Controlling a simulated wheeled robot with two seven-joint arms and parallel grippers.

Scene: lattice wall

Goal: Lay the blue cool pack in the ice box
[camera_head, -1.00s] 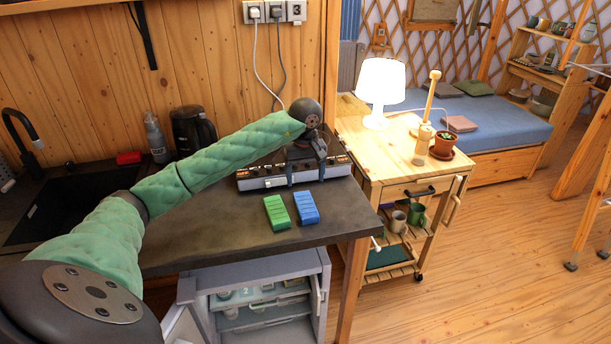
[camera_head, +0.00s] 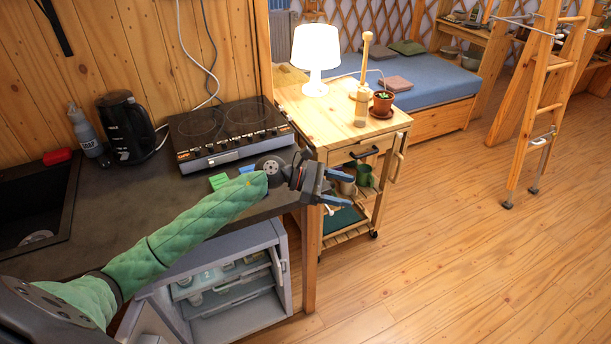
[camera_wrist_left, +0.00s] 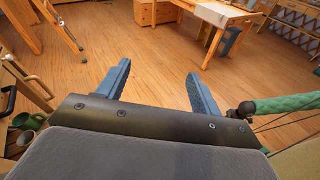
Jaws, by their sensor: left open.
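The blue cool pack (camera_head: 247,169) lies on the dark worktop in front of the hob, mostly hidden behind my left arm. A green pack (camera_head: 218,181) lies just left of it. A grey open cabinet with clear drawers (camera_head: 283,262), apparently the ice box, stands under the worktop. My left gripper (camera_head: 340,190) is open and empty, past the worktop's right end and in front of the wooden cart. In the left wrist view its two blue fingers (camera_wrist_left: 158,70) are spread with only floor beyond them. My right gripper is not seen.
The hob (camera_head: 225,130), kettle (camera_head: 125,128) and bottle (camera_head: 85,130) stand on the worktop; the sink is at left. The wooden cart (camera_head: 335,115) bears a lamp (camera_head: 316,55) and potted plant (camera_head: 383,101). Floor at right is largely clear.

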